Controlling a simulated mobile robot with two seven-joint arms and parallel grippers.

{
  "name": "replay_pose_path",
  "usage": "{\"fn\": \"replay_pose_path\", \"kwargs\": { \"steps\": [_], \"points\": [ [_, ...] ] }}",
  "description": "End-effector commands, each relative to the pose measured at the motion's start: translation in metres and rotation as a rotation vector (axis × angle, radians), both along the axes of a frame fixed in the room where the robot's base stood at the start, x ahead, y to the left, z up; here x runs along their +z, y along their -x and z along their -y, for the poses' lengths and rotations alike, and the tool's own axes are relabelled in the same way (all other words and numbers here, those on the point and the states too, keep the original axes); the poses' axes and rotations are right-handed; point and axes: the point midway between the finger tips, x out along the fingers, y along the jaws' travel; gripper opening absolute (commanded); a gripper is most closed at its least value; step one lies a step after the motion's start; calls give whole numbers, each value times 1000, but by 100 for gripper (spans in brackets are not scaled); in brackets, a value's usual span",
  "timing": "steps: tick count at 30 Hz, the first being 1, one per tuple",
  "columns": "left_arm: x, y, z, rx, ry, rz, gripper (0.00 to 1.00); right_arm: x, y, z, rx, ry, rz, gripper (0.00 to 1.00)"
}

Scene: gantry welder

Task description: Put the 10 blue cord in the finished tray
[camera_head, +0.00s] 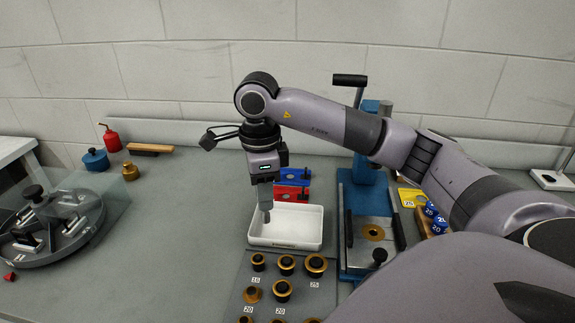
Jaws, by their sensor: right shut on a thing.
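A white tray (308,231) with a small label on its front rim lies in the middle of the bench; the label is too small to read. My right gripper (267,215) points down over the left part of this tray. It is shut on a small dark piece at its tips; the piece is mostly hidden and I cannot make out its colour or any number. I cannot pick out a blue cord marked 10 anywhere. My left gripper is out of view.
Brass fittings with black centres (286,264) stand on a numbered board before the tray. Blue and red blocks (293,192) sit behind it. A blue press (368,195) stands right of it, then blue numbered pieces (438,223). A round fixture (60,222) is at left.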

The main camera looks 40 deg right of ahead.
Motion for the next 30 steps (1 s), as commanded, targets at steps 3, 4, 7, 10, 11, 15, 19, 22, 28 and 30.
{"fn": "replay_pose_path", "kwargs": {
  "steps": [3,4,7,10,11,15,19,22,28,30],
  "points": [
    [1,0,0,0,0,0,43,2,-6,15,-245,2,2,0],
    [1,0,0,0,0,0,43,2,-7,19,-307,2,3,0],
    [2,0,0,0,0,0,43,3,-11,31,-512,2,4,0],
    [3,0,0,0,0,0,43,4,-14,43,-716,3,6,0],
    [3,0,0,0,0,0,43,5,-15,46,-777,3,6,0],
    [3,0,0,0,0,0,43,6,-19,63,-1042,5,8,0],
    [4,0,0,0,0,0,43,7,-21,74,-1230,6,10,0],
    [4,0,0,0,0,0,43,7,-22,80,-1326,7,10,0],
    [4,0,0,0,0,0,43,5,-22,84,-1399,7,11,0],
    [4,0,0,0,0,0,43,0,-22,84,-1401,8,10,0]
  ]
}}
